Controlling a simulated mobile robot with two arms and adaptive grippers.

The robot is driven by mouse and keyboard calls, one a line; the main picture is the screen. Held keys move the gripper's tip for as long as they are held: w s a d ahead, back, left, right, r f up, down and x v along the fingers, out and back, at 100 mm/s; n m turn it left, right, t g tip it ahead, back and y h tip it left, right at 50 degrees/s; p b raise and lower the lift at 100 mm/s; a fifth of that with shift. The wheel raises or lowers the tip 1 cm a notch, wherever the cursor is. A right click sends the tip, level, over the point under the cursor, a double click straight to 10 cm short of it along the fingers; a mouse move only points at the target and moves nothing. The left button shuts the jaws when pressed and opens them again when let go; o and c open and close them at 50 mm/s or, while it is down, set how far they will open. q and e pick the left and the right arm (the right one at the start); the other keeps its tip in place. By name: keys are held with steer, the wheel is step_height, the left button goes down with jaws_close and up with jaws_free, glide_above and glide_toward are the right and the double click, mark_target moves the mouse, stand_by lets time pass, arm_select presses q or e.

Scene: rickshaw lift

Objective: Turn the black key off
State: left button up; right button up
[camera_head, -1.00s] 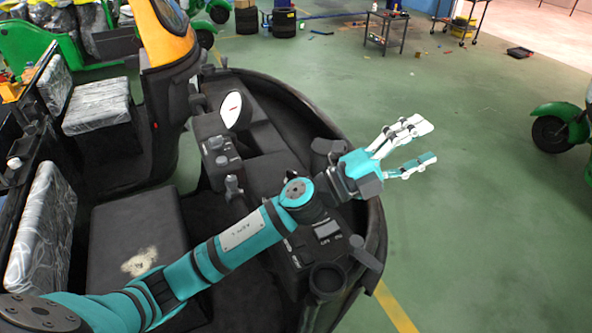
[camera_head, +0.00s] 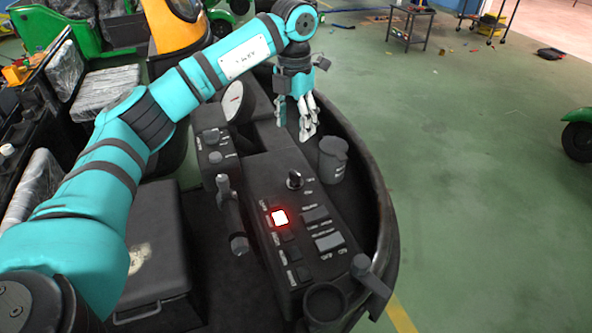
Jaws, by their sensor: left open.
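The black key (camera_head: 294,180) stands as a small dark knob on the far part of the dark console (camera_head: 268,182), with small labels around it. My left gripper (camera_head: 297,128) hangs above the far end of the console with its fingers pointing down. It is open and empty, above and beyond the key and apart from it. I cannot tell the key's exact turn position. My right gripper is not in view.
A red-lit button (camera_head: 280,217) glows on the console among other switches. A lever (camera_head: 231,215) stands at its left, and a black cup-like holder (camera_head: 333,160) is right of the key.

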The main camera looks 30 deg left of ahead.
mark_target(295, 172)
arm_select(q)
step_height(295, 172, down, 14)
steer(key=p, duration=0.4)
steer(key=shift+f, duration=0.65)
steer(key=shift+c, duration=0.3)
steer(key=c, duration=1.1)
